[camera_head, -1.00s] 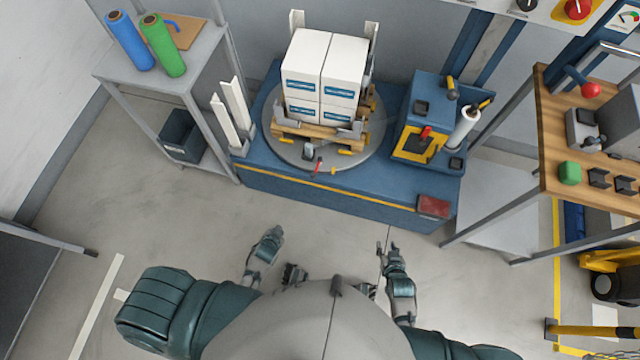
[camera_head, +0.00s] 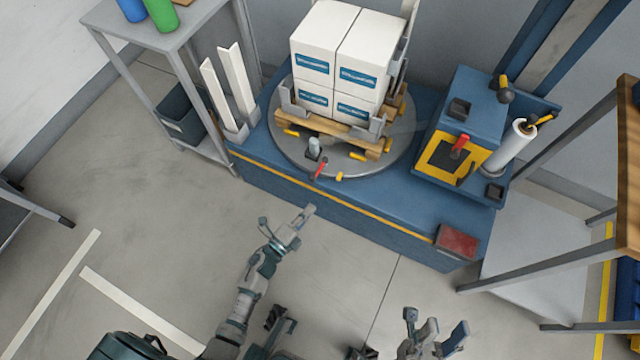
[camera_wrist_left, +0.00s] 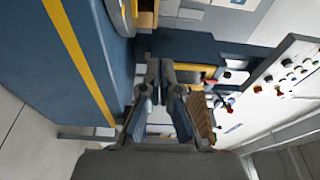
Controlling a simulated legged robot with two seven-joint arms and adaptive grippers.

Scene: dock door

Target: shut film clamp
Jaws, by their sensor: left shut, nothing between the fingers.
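The film clamp, a small grey piece (camera_head: 313,148) with a red lever (camera_head: 320,168), sits at the front rim of the round turntable (camera_head: 283,152). Whether the clamp is open or shut is too small to tell. My left gripper (camera_head: 309,210) is shut and empty, in front of the blue base and below the clamp in the picture. It is apart from the clamp. In the left wrist view its fingers (camera_wrist_left: 163,75) are close together, and I cannot make out the clamp there. My right gripper (camera_head: 440,328) is low at the bottom right, away from the turntable; its fingers are unclear.
White boxes (camera_head: 335,55) stand on a wooden pallet (camera_head: 330,127) on the turntable. The blue base (camera_head: 350,205) has a yellow front stripe. A film roll (camera_head: 510,150) stands at right beside a blue carriage (camera_head: 470,100). A grey shelf (camera_head: 150,35) is at left. The front floor is clear.

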